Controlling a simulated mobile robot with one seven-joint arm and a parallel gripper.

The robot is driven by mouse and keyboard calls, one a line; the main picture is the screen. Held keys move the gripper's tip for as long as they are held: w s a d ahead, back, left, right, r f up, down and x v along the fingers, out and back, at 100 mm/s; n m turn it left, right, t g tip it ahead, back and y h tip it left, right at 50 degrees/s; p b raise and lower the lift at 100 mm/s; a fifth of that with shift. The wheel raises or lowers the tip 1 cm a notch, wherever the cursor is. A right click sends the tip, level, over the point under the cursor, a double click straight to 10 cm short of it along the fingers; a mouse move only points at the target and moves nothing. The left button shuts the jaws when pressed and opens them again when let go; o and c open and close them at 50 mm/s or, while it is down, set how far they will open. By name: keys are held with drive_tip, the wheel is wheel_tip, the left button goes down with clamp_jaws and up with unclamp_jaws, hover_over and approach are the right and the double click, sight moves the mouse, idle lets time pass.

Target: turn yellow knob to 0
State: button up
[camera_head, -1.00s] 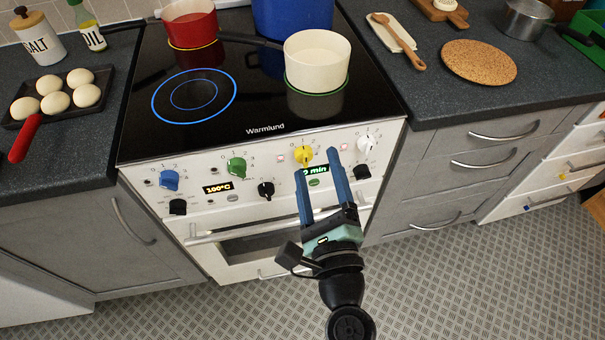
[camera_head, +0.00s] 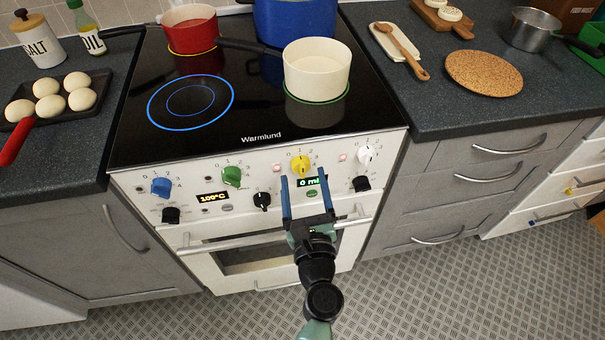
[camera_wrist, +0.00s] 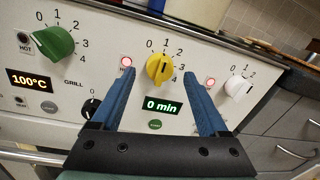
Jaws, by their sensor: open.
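The yellow knob (camera_head: 300,165) is on the white front panel of the stove, above a green "0 min" display (camera_head: 309,183). In the wrist view the yellow knob (camera_wrist: 159,68) sits in the middle, with a scale from 0 to 4 around its top and right. I cannot tell for sure which number it points at. My gripper (camera_head: 305,180) is open and empty, with its two blue fingers pointing at the panel just below the knob. In the wrist view the fingers of my gripper (camera_wrist: 159,76) stand on either side of the knob, apart from it.
A green knob (camera_wrist: 54,43) is left of the yellow one and a white knob (camera_wrist: 238,87) is right. A black knob (camera_head: 262,200) sits lower left. The oven handle (camera_head: 235,241) runs below. A cream pot (camera_head: 317,68) stands on the hob above.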

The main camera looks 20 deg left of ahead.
drive_tip(key=shift+x, duration=0.95)
clamp_jaws()
drive_tip(key=shift+f+n+b, duration=0.1)
drive_tip(key=shift+n+b, duration=0.2)
drive_tip(key=shift+b, duration=0.1)
drive_tip(key=n+b, duration=0.3)
drive_tip(key=shift+f+n, duration=0.15)
drive_tip(key=shift+n, duration=0.15)
drive_tip(key=shift+n+y+b, duration=0.3)
drive_tip(key=shift+n+b, duration=1.1)
drive_tip(key=shift+n, duration=0.5)
